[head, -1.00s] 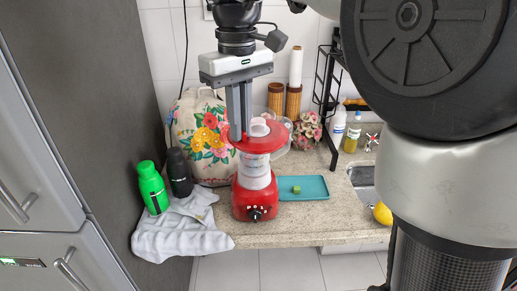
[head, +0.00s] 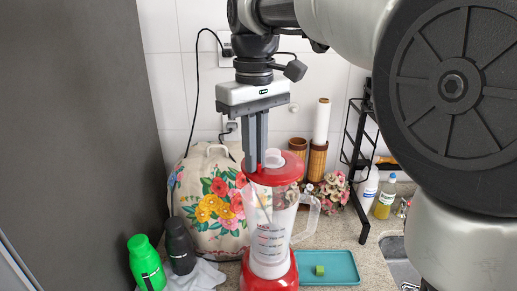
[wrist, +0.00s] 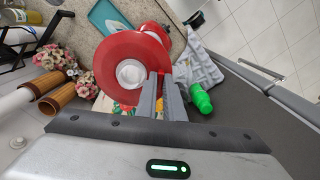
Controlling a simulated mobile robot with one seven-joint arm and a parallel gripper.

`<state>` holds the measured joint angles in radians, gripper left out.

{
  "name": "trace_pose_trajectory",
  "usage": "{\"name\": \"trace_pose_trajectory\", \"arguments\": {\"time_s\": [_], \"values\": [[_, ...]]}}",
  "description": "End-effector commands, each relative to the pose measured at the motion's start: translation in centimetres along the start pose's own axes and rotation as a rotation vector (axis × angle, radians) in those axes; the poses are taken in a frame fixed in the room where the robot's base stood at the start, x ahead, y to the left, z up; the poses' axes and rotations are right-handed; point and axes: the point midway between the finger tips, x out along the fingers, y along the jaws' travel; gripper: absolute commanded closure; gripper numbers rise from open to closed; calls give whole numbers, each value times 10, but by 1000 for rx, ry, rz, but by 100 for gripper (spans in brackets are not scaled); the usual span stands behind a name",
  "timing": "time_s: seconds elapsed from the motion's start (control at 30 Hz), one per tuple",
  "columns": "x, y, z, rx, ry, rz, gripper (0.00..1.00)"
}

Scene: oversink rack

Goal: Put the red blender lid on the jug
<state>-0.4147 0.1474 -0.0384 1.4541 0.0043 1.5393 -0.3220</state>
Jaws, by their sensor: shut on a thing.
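The red blender lid (head: 285,170), with a pale round cap in its middle, is at the top of the clear jug (head: 272,232). I cannot tell whether it touches the rim or hovers just above. The jug stands upright on its red base (head: 270,284), its handle (head: 312,215) to the right. My gripper (head: 252,165) points down and is shut on the lid at its left side. In the wrist view the lid (wrist: 112,62) hides most of the jug, and my fingertips (wrist: 160,77) meet the lid's edge right of the cap.
A flowered cover (head: 210,205) stands close on the left, with a black bottle (head: 180,247) and a green bottle (head: 145,262) before it. A teal tray (head: 335,268) with a green block lies right. A black rack (head: 362,170) and flowers (head: 332,190) stand behind.

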Motion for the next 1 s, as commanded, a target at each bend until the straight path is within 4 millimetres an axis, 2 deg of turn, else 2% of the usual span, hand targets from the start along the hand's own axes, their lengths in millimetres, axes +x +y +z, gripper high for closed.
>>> {"name": "trace_pose_trajectory", "arguments": {"time_s": [0.27, 0.7, 1.0], "values": [[-2, 0, 1, 1, -1, 0, 100], [36, 0, 1, 1, -1, 0, 100], [40, 0, 0, 0, 0, 0, 100]]}}
